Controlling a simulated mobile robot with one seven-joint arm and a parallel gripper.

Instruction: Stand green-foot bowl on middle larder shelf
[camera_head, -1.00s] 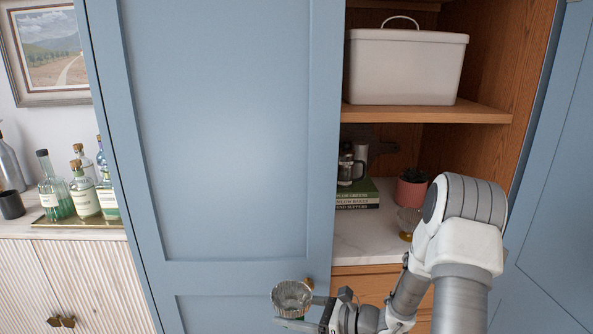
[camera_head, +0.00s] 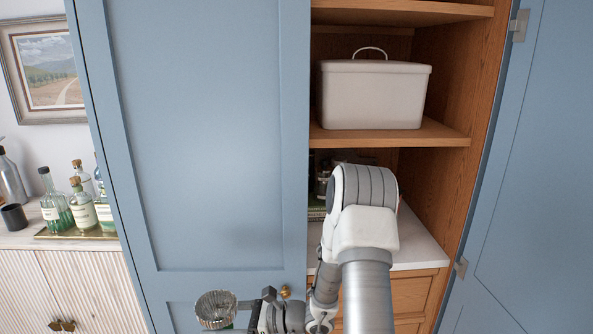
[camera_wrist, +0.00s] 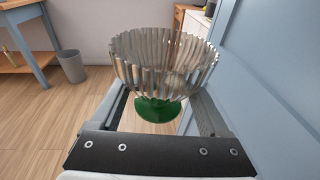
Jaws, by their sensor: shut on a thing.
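The green-foot bowl (camera_wrist: 160,70) is a ribbed, clear bowl on a round green foot (camera_wrist: 158,110). My gripper (camera_wrist: 160,103) is shut on it, with a finger on either side of its lower part, and the bowl looks upright in the wrist view. In the head view the bowl (camera_head: 216,309) is low in front of the closed blue door, left of my arm. The larder's open right half shows a wooden shelf (camera_head: 455,134) bearing a white lidded box, a shelf above it, and a pale counter below, partly hidden by my arm.
The white box (camera_head: 372,95) fills most of its shelf. The blue left door (camera_head: 205,140) is shut; the right door (camera_head: 530,180) stands open. Bottles (camera_head: 80,208) stand on a tray at far left. A bin (camera_wrist: 71,66) stands on the floor behind.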

